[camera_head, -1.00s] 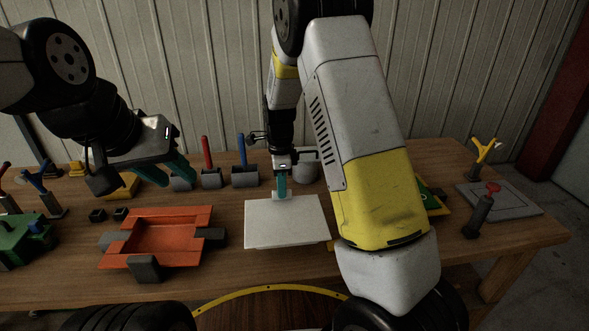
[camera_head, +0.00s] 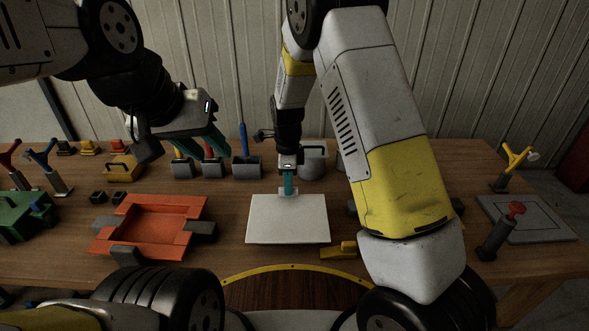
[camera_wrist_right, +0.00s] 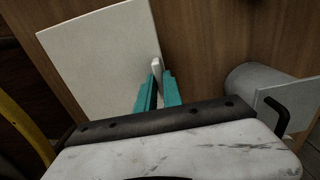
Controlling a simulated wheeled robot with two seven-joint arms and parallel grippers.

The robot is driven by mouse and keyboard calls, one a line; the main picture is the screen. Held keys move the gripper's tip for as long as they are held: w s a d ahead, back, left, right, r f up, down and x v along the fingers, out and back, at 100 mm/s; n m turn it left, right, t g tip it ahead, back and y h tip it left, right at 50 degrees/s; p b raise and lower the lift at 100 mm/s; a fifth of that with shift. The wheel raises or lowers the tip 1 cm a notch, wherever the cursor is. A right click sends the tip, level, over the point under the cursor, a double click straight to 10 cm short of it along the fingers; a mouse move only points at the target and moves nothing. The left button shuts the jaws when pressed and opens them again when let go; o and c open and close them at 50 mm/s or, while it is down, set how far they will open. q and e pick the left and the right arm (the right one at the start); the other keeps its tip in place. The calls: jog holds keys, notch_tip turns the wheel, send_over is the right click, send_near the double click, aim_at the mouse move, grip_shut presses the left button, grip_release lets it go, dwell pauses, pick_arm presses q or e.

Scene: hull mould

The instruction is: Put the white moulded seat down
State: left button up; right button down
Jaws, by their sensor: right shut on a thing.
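The white moulded seat (camera_head: 287,219) shows as a flat pale panel with a small raised tab at its far edge, over the middle of the wooden table. My right gripper (camera_head: 288,190) is shut on that tab, fingers pointing down. In the right wrist view the teal fingers (camera_wrist_right: 158,88) pinch the tab, and the panel (camera_wrist_right: 100,55) lies nearly level near the wood. I cannot tell whether its underside touches the table. My left gripper (camera_head: 195,143) is open and empty, above the grey holders at the back left.
An orange mould (camera_head: 150,226) with grey blocks lies left of the seat. A yellow block (camera_head: 341,251) lies just right of its near corner. A grey cylinder (camera_head: 313,162) stands behind it, also in the wrist view (camera_wrist_right: 252,86). A grey plate (camera_head: 528,219) lies far right.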

jog(key=c, duration=1.5)
grip_release()
jog(key=shift+f, duration=0.1)
notch_tip(320, 180, up, 12)
jog(key=s+d+r+n+t+y, duration=0.2)
jog(key=s+d+r+n+y, duration=0.1)
jog(key=s+d+r+n, duration=0.75)
jog(key=s+d+r+n+t, duration=0.2)
jog(key=s+n, duration=0.2)
jog(key=s, duration=0.2)
jog(key=s+d+r+n+t, duration=0.2)
jog(key=s+r+n, duration=0.1)
jog(key=s, duration=0.3)
jog(key=shift+s+d+r+n+h, duration=0.3)
jog(key=shift+d+n+h, duration=0.1)
jog(key=shift+n, duration=0.15)
